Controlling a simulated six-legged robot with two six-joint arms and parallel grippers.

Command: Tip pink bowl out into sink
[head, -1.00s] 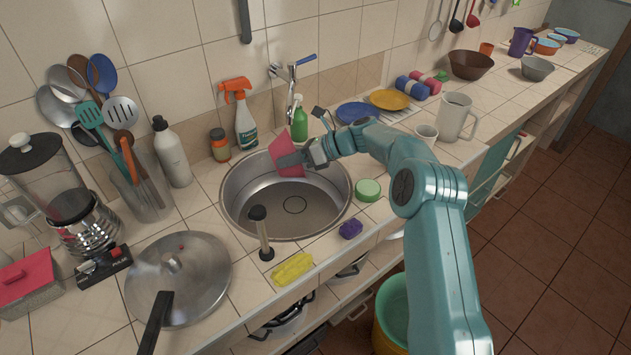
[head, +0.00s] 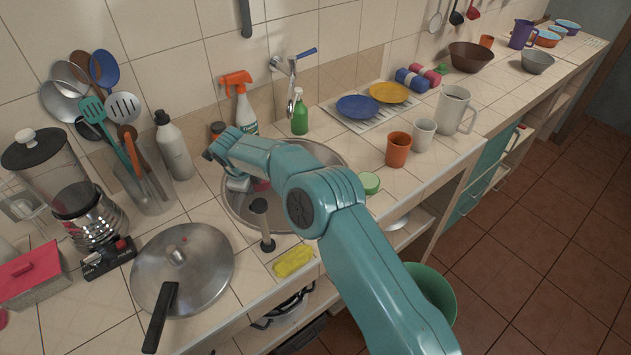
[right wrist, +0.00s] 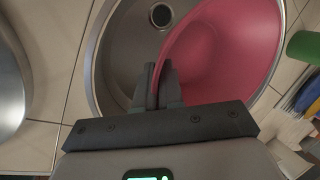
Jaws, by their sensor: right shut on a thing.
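My right arm reaches over the round steel sink (head: 229,207) in the head view, its gripper (right wrist: 158,78) low over the basin. The right wrist view shows that gripper shut on the wall of the pink bowl (right wrist: 235,50). The bowl fills the upper right there, with the basin (right wrist: 122,55) and drain (right wrist: 161,15) beside it. In the head view my arm hides nearly all of the bowl; only a scrap of pink shows. I cannot tell its exact tilt, and I see no contents in the visible part. My left gripper is not in view.
A plunger-like tool (head: 262,225) stands at the sink's front rim, near a yellow sponge (head: 294,260). A spray bottle (head: 241,105) and green soap bottle (head: 299,113) stand behind. The tap (head: 291,80) rises at the back. A pan lid (head: 205,262) lies left; an orange cup (head: 398,150) stands right.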

